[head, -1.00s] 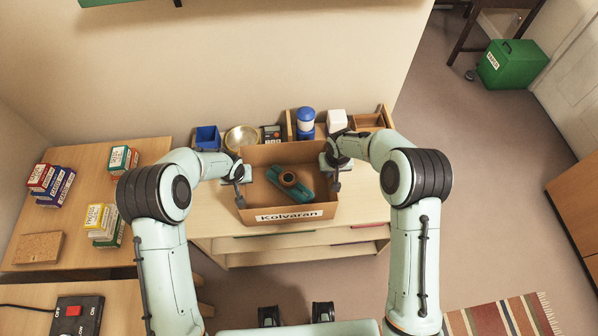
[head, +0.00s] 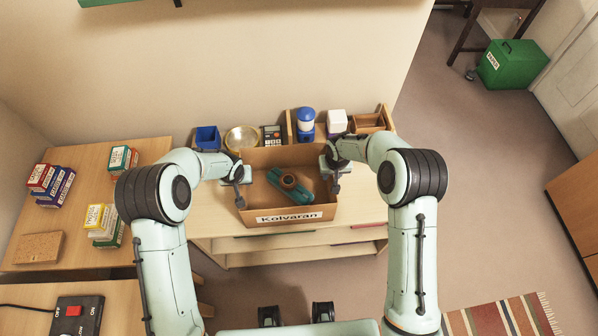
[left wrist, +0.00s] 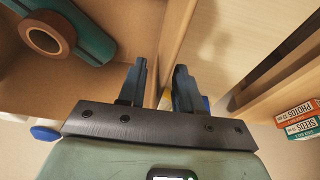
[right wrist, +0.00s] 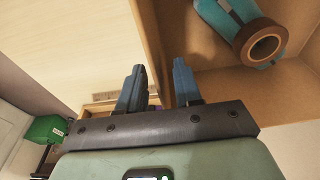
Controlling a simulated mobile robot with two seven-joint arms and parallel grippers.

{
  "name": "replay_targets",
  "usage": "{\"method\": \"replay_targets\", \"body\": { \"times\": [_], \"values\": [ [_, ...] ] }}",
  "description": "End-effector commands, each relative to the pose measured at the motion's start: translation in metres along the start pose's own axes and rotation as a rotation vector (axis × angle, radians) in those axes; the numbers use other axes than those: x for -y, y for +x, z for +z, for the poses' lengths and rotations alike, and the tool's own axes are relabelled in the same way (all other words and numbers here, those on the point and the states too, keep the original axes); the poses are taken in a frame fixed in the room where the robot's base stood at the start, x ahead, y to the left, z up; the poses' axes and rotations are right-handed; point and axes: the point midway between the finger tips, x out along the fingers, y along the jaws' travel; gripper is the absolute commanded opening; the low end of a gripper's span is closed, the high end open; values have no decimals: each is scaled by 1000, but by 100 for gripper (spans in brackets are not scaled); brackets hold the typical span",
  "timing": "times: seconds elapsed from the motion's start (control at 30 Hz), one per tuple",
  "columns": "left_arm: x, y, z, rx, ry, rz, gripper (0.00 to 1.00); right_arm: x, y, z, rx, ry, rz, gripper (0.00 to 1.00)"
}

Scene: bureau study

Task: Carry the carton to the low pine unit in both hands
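The carton (head: 290,228) is an open brown box labelled "Kolvaran". It is level over the front of the low pine unit (head: 362,208); I cannot tell whether it rests on the top. Inside lies a teal object (head: 301,190) with a brown roll (head: 287,180). My left gripper (head: 238,174) is at the left wall, my right gripper (head: 333,164) at the right wall. In the left wrist view the wall runs between the fingers (left wrist: 160,80). The right wrist view shows the same at the other wall, between its fingers (right wrist: 160,80).
A table (head: 70,225) at left holds small boxes. Floor at right is open.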

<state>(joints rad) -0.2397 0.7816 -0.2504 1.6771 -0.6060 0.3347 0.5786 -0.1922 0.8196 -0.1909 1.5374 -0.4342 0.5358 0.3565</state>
Motion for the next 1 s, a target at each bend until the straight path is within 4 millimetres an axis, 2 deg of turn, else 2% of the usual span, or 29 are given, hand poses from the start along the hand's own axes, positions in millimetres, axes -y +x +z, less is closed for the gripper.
{"method": "replay_targets", "body": {
  "times": [0.2, 0.43, 0.67, 0.77, 1.0],
  "values": [
    [0, -49, -1, -4, 1, 2, 34, 0, 0, 0, 0, 0, 0, 34],
    [0, -89, -1, -3, 0, 1, 34, 0, 0, 0, 0, 0, 0, 34],
    [0, -103, 0, 0, 1, 0, 34, 0, -6, -1, -1, 0, 0, 34],
    [0, -104, 0, 0, 1, 0, 34, 0, -19, -1, -3, 0, -1, 34],
    [0, -103, 0, 0, 1, 0, 34, 0, -70, -1, -5, 0, -1, 34]
  ]
}}
